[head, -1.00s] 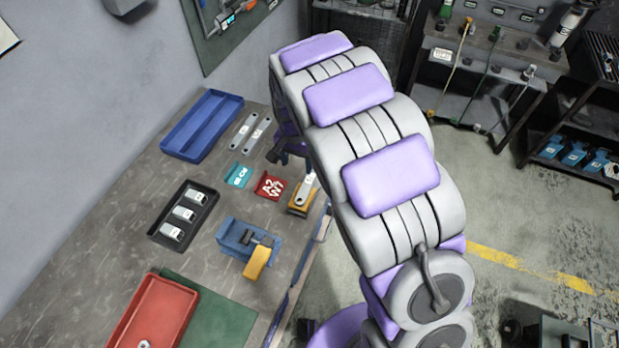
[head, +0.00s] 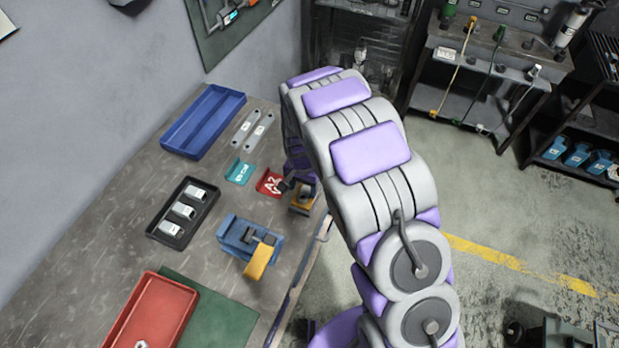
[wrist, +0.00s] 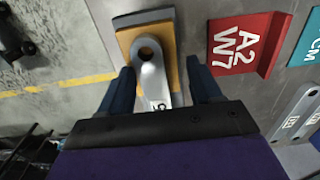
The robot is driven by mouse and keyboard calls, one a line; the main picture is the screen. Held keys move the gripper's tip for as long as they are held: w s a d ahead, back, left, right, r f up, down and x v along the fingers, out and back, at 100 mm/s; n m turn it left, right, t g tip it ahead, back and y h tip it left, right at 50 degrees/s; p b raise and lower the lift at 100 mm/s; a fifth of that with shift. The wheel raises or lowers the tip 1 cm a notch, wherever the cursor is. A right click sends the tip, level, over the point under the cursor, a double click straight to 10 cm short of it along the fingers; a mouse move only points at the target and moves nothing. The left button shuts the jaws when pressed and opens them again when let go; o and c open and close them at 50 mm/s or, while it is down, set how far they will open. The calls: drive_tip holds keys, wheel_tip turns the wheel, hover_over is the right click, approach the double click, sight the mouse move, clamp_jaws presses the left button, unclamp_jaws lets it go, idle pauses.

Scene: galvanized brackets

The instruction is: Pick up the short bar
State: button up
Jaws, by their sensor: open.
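A grey metal bar (wrist: 152,75) with a round hole near its end lies on an orange block (wrist: 127,40) in the wrist view. Its labelled end runs toward my gripper's palm and is partly hidden. My gripper (wrist: 159,74) is open, with one dark blue finger on each side of the bar and gaps between. In the head view my gripper (head: 288,184) is over the orange block (head: 301,204) at the bench's right edge and hides most of the bar. Two other grey bars (head: 252,130) lie side by side farther back.
A red A2 W7 sign (head: 269,181) and a teal sign (head: 239,171) stand beside the block. A blue tray (head: 164,141), a black tray with light pieces (head: 158,234), a blue-and-orange fixture (head: 238,222) and a red tray (head: 190,292) occupy the bench.

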drive_tip(key=shift+d, duration=0.8)
drive_tip(key=shift+c, duration=1.7)
drive_tip(key=shift+a, duration=0.65)
drive_tip(key=c, duration=0.4)
drive_tip(key=shift+c, duration=1.1)
drive_tip(key=shift+d, duration=0.3)
clamp_jaws()
drive_tip(key=shift+d, duration=0.2)
